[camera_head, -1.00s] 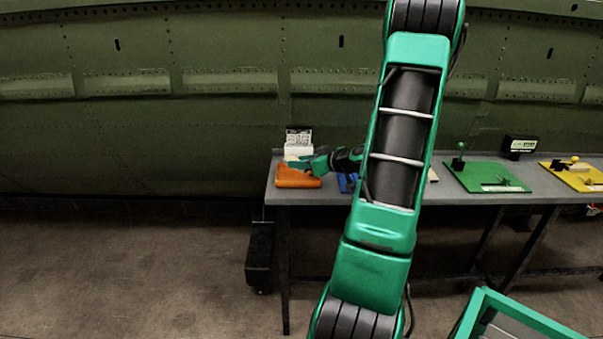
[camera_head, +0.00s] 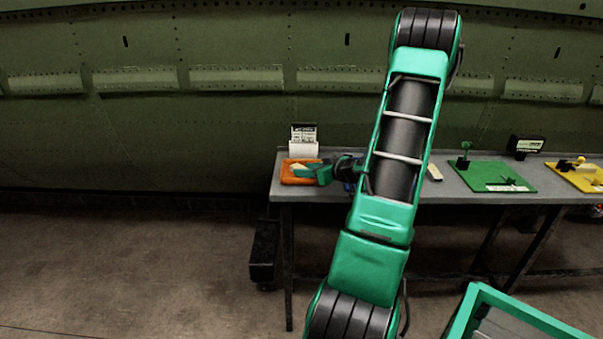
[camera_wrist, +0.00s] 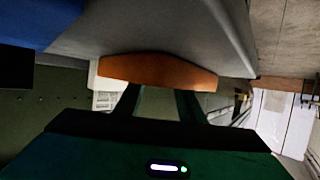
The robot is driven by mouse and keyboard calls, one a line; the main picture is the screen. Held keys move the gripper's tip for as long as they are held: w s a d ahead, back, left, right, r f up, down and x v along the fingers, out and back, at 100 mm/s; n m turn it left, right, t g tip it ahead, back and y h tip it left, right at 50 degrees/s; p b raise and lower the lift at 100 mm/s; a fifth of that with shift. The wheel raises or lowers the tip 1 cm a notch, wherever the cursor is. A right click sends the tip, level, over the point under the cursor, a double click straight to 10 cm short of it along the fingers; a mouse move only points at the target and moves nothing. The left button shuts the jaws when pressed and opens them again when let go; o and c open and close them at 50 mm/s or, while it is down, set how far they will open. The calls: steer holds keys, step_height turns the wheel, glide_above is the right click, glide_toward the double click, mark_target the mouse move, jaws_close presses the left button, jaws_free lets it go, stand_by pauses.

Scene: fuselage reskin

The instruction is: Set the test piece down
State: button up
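A small pale piece (camera_head: 299,168), likely the test piece, shows in the head view at the tip of my gripper (camera_head: 312,173), over the orange tray (camera_head: 291,180) at the table's left end. Whether it touches the tray is unclear. In the upside-down wrist view, the two fingers of my gripper (camera_wrist: 159,98) stand apart and reach to the orange tray (camera_wrist: 158,71). The tray's side hides the fingertips, and no piece shows between the fingers. I cannot tell whether they still grip it.
A white holder with a printed card (camera_head: 303,142) stands just behind the tray. A blue item (camera_head: 350,187) lies partly hidden right of my gripper. A green board (camera_head: 492,177) and a yellow board (camera_head: 582,175) lie farther right on the grey table (camera_head: 430,194).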

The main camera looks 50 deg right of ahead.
steer(key=shift+s, duration=0.1)
steer(key=v, duration=1)
steer(key=shift+s+r, duration=0.1)
steer(key=shift+s, duration=0.2)
steer(key=shift+s+a+r, duration=0.1)
steer(key=shift+s+r, duration=0.15)
steer(key=shift+s, duration=0.15)
steer(key=a+f+n+g+y, duration=0.15)
steer(key=a+g, duration=0.25)
steer(key=a, duration=0.4)
steer(key=a+f+g+y, duration=0.1)
steer(key=a+g+y, duration=0.15)
steer(key=a, duration=0.55)
steer(key=s+a+r+m+g+h, duration=0.1)
steer(key=s+a+r+m+g, duration=0.2)
steer(key=s+a, duration=0.2)
steer(key=s+a+r+m+g+h, duration=0.1)
steer(key=s+a+r+m+g, duration=0.2)
steer(key=s, duration=0.7)
steer(key=shift+s+a+m+g+h, duration=0.25)
steer(key=shift+a+m+g, duration=0.25)
steer(key=shift+a, duration=0.7)
